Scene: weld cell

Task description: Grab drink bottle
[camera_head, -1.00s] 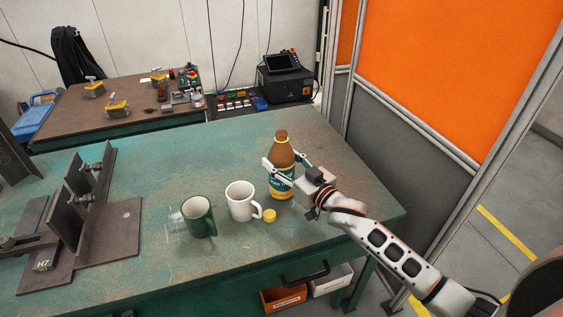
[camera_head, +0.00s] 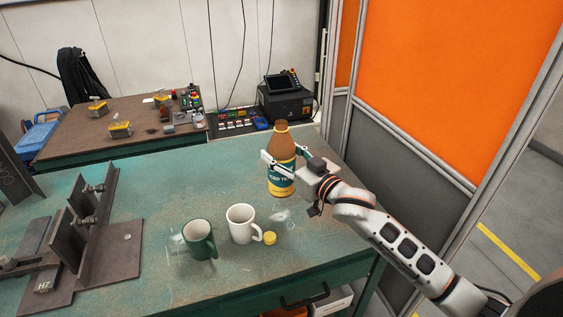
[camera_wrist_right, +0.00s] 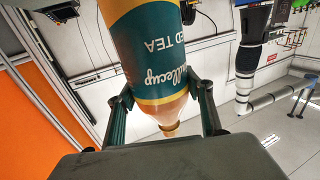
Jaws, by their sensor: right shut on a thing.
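The drink bottle (camera_head: 282,165) is brown with a teal label and yellow bands. It is upright, and its bottom appears to be a little above the green table. My right gripper (camera_head: 284,168) is shut on the bottle around its label. In the right wrist view the bottle (camera_wrist_right: 150,50) appears upside down between the two fingers (camera_wrist_right: 160,100), with part of the label text readable. My left gripper is not in view.
A white mug (camera_head: 240,226) and a dark green mug (camera_head: 198,241) stand on the green table (camera_head: 160,210). A small yellow cap (camera_head: 269,238) lies beside the white mug. A steel fixture (camera_head: 85,235) stands at left. An orange panel (camera_head: 450,80) bounds the right.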

